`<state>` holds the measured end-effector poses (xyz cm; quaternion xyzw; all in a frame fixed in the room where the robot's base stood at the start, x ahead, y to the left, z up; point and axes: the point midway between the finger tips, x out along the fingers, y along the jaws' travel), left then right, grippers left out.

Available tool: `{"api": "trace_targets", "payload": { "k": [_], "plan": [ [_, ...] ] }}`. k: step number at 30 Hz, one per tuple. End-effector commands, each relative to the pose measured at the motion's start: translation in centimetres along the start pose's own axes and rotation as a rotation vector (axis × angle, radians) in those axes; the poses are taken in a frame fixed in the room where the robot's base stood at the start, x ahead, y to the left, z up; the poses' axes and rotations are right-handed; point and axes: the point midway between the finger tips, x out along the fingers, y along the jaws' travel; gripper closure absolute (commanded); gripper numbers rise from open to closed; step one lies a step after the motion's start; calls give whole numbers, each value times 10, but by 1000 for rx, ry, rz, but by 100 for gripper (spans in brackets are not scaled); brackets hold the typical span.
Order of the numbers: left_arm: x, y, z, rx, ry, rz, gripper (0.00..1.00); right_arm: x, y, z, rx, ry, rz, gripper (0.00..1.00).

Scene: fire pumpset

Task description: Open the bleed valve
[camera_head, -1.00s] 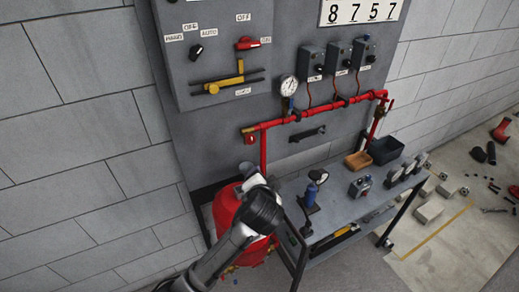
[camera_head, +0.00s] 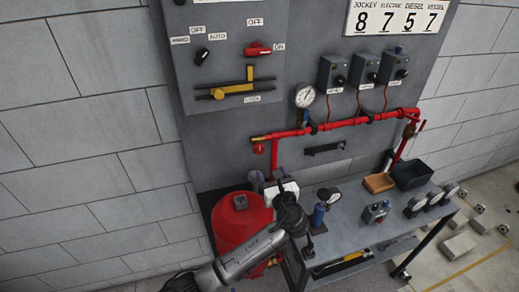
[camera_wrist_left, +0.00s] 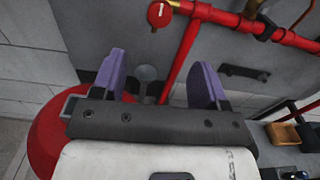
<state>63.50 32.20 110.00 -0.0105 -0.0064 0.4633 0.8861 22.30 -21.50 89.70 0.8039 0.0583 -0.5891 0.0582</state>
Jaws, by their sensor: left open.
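I cannot tell for certain which fitting is the bleed valve. A red pipe (camera_head: 340,124) runs along the grey panel, with a brass-tipped left end and a small red round fitting (camera_head: 258,148) just below it. That fitting also shows at the top of the left wrist view (camera_wrist_left: 159,14). A brass valve with a thin red lever (camera_head: 411,130) sits at the pipe's right end. My left gripper (camera_head: 267,178) is open and empty, its purple fingers pointing at the panel below the round fitting. In the left wrist view (camera_wrist_left: 161,65), a grey round-topped part shows between the fingers. My right gripper is not in view.
A red tank (camera_head: 236,222) stands below and left of the gripper. A pressure gauge (camera_head: 305,96) hangs above the pipe.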

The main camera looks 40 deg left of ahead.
Motion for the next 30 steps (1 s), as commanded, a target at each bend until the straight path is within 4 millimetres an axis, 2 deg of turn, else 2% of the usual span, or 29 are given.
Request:
{"api": "trace_targets", "payload": {
  "k": [5,21,30],
  "plan": [
    [14,0,0,28,-1,1,33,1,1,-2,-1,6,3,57],
    [107,0,-1,25,0,2,33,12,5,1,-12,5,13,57],
    [134,0,-1,25,1,1,33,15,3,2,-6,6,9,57]
  ]
}}
